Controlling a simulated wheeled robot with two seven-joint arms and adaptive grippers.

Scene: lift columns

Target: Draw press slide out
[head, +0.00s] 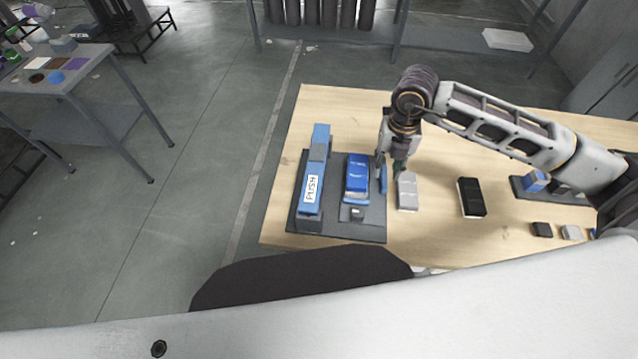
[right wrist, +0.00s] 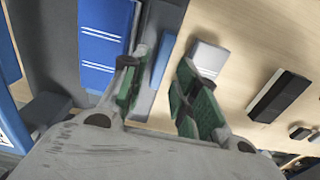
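The press is a dark grey base plate (head: 373,229) on the wooden table. It carries a long blue lever labelled PUSH (head: 313,187) on its left and a blue slide block (head: 357,174) in the middle, which also shows in the right wrist view (right wrist: 104,35). A thin blue upright strip (head: 384,179) stands at the plate's right edge. My right gripper (head: 391,171) is above that edge, pointing down. In the right wrist view its green-padded fingers (right wrist: 158,103) are apart with nothing held between them; the blue strip lies beyond the gap. My left gripper is out of view.
A light grey block (head: 407,191) and a black block (head: 471,197) lie right of the press. A second dark plate with a blue part (head: 535,181) and small blocks (head: 542,230) are farther right. Bare wood lies between them.

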